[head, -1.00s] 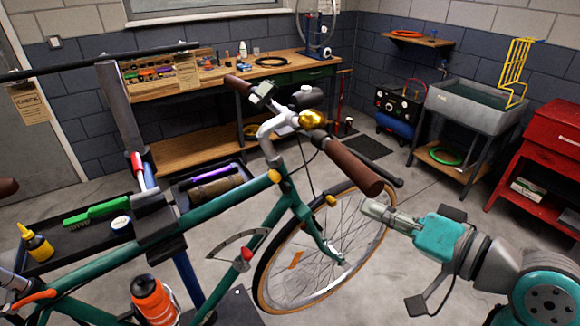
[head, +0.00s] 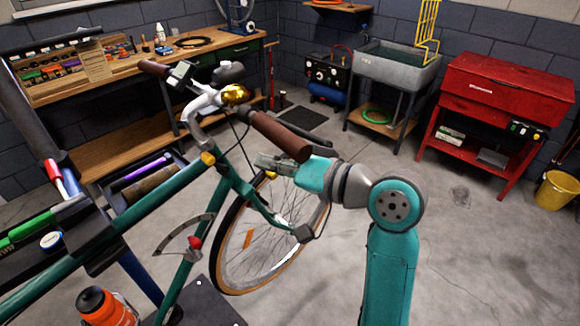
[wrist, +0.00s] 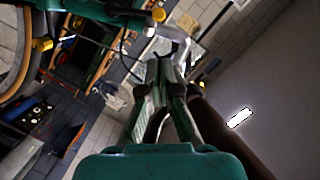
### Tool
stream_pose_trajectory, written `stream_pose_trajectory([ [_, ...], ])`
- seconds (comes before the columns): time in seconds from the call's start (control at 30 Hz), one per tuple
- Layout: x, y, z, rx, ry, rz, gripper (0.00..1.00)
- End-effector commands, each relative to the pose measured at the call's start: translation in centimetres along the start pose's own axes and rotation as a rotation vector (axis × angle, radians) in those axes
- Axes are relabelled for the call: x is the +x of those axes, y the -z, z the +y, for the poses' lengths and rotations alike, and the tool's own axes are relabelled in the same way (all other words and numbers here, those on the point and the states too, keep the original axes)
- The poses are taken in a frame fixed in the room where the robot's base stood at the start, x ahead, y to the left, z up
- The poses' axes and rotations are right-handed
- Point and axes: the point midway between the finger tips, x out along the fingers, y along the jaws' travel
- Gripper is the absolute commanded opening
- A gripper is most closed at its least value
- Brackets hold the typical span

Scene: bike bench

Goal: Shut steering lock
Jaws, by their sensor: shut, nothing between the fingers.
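The green bicycle (head: 150,198) is held up in a stand at the left of the head view. A yellow knob (head: 208,158) sits at its head tube, and a yellow knob also shows in the wrist view (wrist: 158,14). I cannot tell for certain which part is the steering lock or how it is set. My gripper (head: 262,161) is shut and empty, just below the brown handlebar grip (head: 282,137) and to the right of the head tube. In the wrist view its fingers (wrist: 160,66) point toward the handlebar area, with the brown grip (wrist: 222,132) close on the right.
A brass bell (head: 235,94) and a brake lever sit on the handlebar near my gripper. The front wheel (head: 235,265) is below. A curved metal piece with a red tab (head: 194,242) is on the frame. Open floor (head: 465,250) lies to the right.

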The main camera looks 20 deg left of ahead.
Motion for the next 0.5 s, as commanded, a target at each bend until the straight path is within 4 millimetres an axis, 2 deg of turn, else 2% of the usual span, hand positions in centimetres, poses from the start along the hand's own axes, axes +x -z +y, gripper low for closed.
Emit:
stream_pose_trajectory([
  [0.3,6.1,-0.1,-0.1,0.000,0.001,-0.002,0.00],
  [0.5,9.3,-0.1,-0.1,0.000,0.001,-0.002,0.00],
])
